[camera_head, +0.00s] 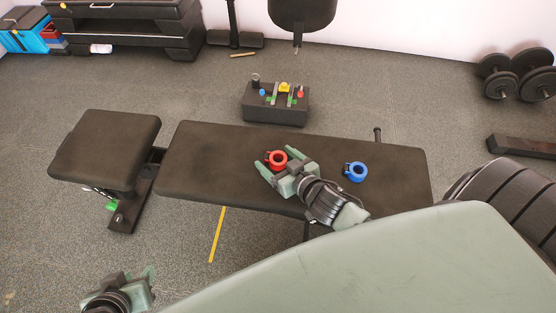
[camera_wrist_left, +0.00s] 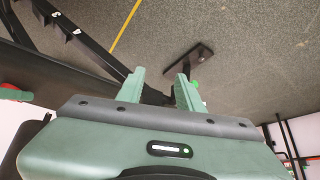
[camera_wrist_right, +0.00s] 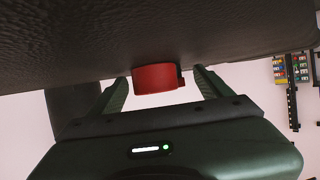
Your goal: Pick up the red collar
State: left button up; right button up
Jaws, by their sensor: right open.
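The red collar (camera_head: 277,160) lies on the dark bench pad (camera_head: 215,155), left of the blue collar (camera_head: 356,172). My right gripper (camera_head: 272,167) is at the red collar, with its fingers apart on either side of it. In the right wrist view the red collar (camera_wrist_right: 158,78) stands against the pad between the two open fingertips (camera_wrist_right: 160,85), and I see no clear contact. My left gripper (camera_head: 138,275) is low at the lower left, away from the bench. In the left wrist view its fingers (camera_wrist_left: 160,85) are apart with nothing held between them.
A black box (camera_head: 275,112) with small coloured items stands behind the bench. The bench seat (camera_head: 105,148) is at the left. Dumbbells (camera_head: 518,75) stand at the far right. A yellow strip (camera_head: 217,235) lies on the floor in front of the bench.

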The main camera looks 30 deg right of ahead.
jog(key=c, duration=1.5)
jog(key=shift+r, duration=0.1)
jog(key=shift+c, duration=0.2)
